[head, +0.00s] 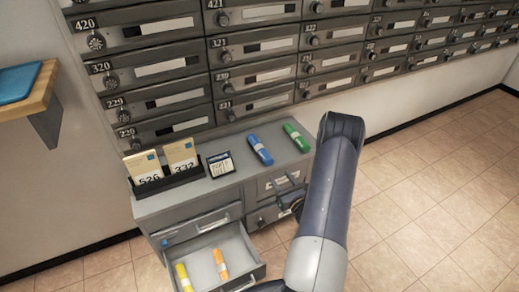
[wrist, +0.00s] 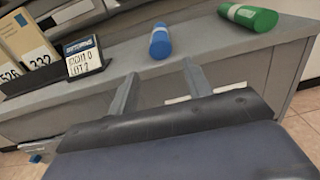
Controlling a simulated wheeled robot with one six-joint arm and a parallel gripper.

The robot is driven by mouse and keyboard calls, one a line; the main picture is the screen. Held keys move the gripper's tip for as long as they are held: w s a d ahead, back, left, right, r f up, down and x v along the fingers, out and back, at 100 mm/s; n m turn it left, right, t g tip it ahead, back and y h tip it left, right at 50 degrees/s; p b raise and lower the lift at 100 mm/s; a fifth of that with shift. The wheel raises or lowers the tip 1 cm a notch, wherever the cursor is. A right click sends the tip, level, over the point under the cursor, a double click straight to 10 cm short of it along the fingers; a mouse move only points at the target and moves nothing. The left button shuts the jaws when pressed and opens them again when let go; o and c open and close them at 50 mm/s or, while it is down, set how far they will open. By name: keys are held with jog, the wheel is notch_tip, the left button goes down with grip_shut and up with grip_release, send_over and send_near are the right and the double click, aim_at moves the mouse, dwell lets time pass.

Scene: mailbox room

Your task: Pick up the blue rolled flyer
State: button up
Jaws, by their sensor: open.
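The blue rolled flyer (head: 260,150) lies on the grey cabinet top in the head view, between a small dark sign and a green rolled flyer. It has a pale band around its middle. In the head view my arm hides part of the cabinet's right side, and my gripper is mostly hidden beside the cabinet front.
The green rolled flyer (head: 296,137) lies right of the blue one. The dark sign (head: 220,164) and a card holder (head: 168,184) stand left. An open drawer (head: 256,272) holds yellow and orange rolls. Mailboxes (head: 258,72) rise behind. Floor at right is clear.

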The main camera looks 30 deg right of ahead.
aim_at(270, 162)
jog(key=shift+w+d+b, duration=0.2)
jog(key=shift+w+b, duration=0.2)
jog(key=shift+w, duration=2.15)
jog(key=shift+w+d+b, duration=0.2)
jog(key=shift+w+b, duration=0.2)
jog(key=shift+w, duration=2.1)
jog(key=shift+c, duration=0.2)
jog(key=c, duration=0.7)
jog(key=shift+r, duration=0.15)
jog(key=shift+c, duration=0.2)
jog(key=shift+r+p, duration=0.95)
jog(key=shift+r, duration=0.9)
jog(key=s, duration=0.8)
jog(key=shift+a+b, duration=0.35)
jog(key=shift+b, duration=0.05)
jog(key=shift+s, duration=0.15)
